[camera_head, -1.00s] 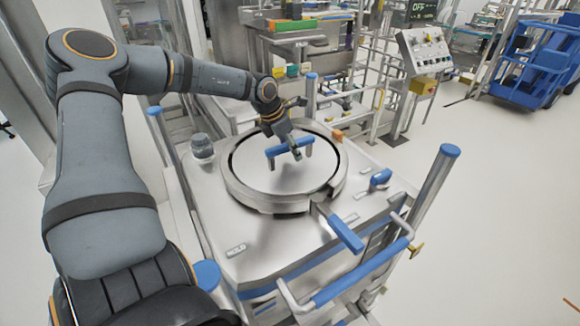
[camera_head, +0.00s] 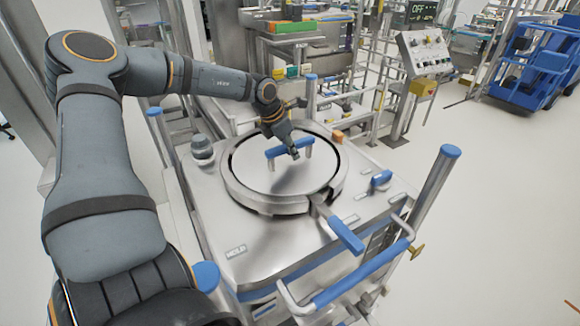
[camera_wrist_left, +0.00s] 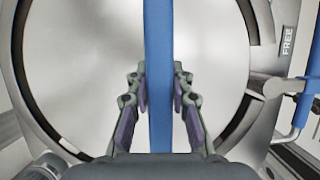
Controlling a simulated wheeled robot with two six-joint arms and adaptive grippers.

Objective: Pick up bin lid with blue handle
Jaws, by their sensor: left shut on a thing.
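The round metal bin lid (camera_head: 258,180) lies inside the ring-shaped rim (camera_head: 240,198) of the bin and looks level. Its blue bar handle (camera_head: 271,153) stands on top. My left gripper (camera_head: 293,152) reaches it from behind, pointing down. In the left wrist view the gripper (camera_wrist_left: 160,108) has one finger on each side of the blue handle (camera_wrist_left: 159,50), shut on it. The fingers' exact contact is partly hidden by the finger links. My right gripper is not in view.
A blue-gripped lever (camera_head: 345,235) sticks out at the rim's front right. A blue knob (camera_head: 380,178) and a blue-topped post (camera_head: 437,185) stand right of it. A grey round fitting (camera_head: 202,148) is at the left. A control panel (camera_head: 425,52) stands behind. Open floor lies at the right.

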